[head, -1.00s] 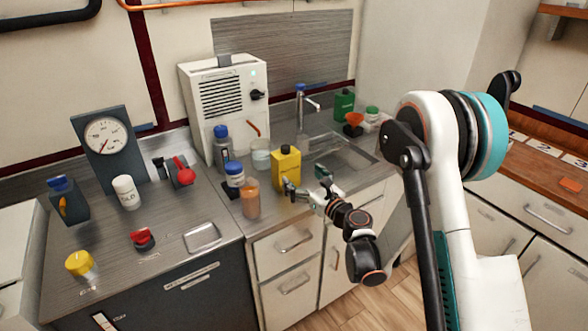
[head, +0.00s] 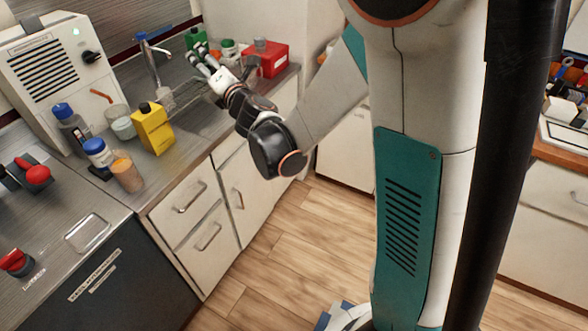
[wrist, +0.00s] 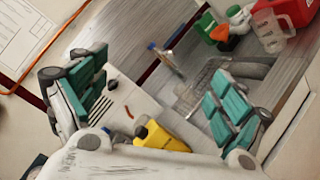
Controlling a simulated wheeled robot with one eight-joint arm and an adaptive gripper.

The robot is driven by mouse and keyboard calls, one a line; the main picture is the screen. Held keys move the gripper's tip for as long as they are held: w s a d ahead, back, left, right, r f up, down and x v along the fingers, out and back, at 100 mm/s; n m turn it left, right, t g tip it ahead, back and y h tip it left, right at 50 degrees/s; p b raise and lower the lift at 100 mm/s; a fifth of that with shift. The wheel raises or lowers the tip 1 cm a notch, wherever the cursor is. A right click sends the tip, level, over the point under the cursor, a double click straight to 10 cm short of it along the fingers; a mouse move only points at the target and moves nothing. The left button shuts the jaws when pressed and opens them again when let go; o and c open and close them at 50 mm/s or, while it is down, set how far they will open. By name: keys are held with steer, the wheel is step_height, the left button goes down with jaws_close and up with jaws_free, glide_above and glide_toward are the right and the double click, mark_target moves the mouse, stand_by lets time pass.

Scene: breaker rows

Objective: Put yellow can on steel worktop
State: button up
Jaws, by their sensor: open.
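The yellow can (head: 152,128), with a black cap, stands upright on the steel worktop (head: 188,128), near its front edge and left of the sink. The yellow can also shows in the wrist view (wrist: 160,137), at the bottom and partly hidden by my gripper's body. My gripper (head: 198,54) is open, above the sink area, to the right of and beyond the can in the head view. In the wrist view my gripper (wrist: 157,70) has its green-padded fingers wide apart, with nothing held between them.
Beside the can stand a glass beaker (head: 122,122), an orange-brown cup (head: 127,172) and a blue-capped jar (head: 98,152). A white machine (head: 58,68) is behind. A tap (head: 152,58), a green bottle (head: 196,40) and a red container (head: 268,57) are near the sink.

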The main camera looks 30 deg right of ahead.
steer(key=s+d+r+m+g+h, duration=0.1)
steer(key=s+d+m+g+h, duration=0.1)
steer(key=s+d+m, duration=0.4)
steer(key=s+d+r+m+g+h, duration=0.1)
steer(key=s+d+m+g+h, duration=0.15)
steer(key=s+m, duration=0.65)
steer(key=s+a+f+m+g+y, duration=0.1)
steer(key=s+f+m+g, duration=0.2)
steer(key=s, duration=0.7)
steer(key=s+a+f+m+g+y, duration=0.2)
steer(key=s+f+m, duration=0.3)
steer(key=s, duration=0.5)
steer(key=m+g, duration=0.1)
steer(key=m, duration=0.1)
steer(key=shift+s+a+m+g, duration=0.25)
steer(key=shift+s+m+g, duration=0.05)
steer(key=shift+s+g, duration=0.05)
steer(key=shift+f, duration=0.1)
steer(key=shift+c, duration=0.3)
